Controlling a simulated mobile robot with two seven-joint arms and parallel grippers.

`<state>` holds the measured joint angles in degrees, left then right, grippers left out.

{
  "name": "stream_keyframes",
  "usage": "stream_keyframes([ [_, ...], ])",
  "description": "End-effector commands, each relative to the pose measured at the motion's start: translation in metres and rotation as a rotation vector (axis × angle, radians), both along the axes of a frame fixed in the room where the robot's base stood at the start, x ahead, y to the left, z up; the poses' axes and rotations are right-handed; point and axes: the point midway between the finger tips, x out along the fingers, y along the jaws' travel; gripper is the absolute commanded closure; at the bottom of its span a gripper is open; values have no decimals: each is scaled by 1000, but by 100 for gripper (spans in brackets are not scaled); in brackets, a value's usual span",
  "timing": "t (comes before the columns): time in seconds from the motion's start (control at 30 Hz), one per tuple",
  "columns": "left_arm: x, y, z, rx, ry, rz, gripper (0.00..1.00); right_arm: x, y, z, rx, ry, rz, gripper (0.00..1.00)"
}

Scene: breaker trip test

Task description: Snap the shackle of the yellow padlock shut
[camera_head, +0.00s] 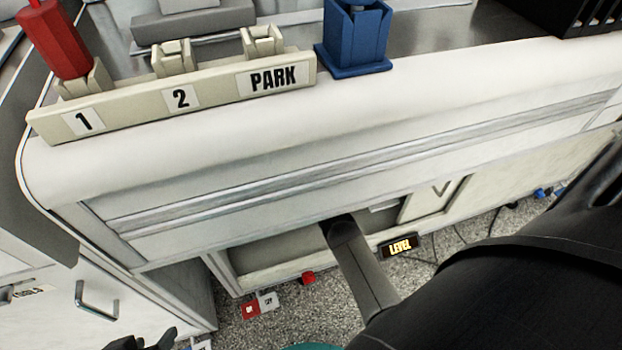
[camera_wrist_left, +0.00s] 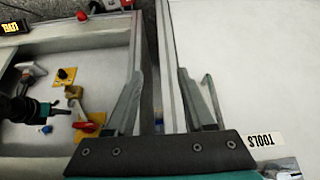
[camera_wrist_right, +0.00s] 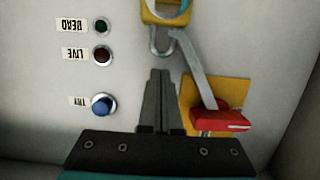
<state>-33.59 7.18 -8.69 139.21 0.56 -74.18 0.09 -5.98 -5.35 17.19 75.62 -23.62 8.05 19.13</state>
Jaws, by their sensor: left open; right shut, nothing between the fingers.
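The yellow padlock (camera_wrist_right: 163,12) is at the top edge of the right wrist view, partly cut off, with a pale blue round face on its body. Its grey metal shackle (camera_wrist_right: 160,46) shows as a small loop below the body in that picture, by the end of a grey lever. I cannot tell whether the shackle is seated. My right gripper (camera_wrist_right: 160,74) is shut and empty, its tips just below the shackle in the picture, apparently apart from it. My left gripper (camera_wrist_left: 159,72) is open and empty beside the panel box; its fingers (camera_head: 143,341) show at the head view's bottom edge.
Beside the padlock are a red-handled lever (camera_wrist_right: 220,121) on a yellow plate, a blue button (camera_wrist_right: 102,104) and two lamps. The bench top above carries a rack (camera_head: 180,98) marked 1, 2 and PARK, with a red object (camera_head: 60,38), and a blue holder (camera_head: 354,42).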

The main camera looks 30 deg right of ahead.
Motion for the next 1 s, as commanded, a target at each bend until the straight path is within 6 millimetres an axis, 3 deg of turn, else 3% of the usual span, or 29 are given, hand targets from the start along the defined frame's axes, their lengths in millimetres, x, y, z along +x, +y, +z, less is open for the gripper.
stream_keyframes([
  [0.63, 8, -9, 1, -27, -67, -13, 46, 0, 0, -7, 1, 0, 0, 100],
  [1.0, 23, -28, -2, -87, -200, -39, 46, -1, 0, -25, 2, 5, -1, 100],
])
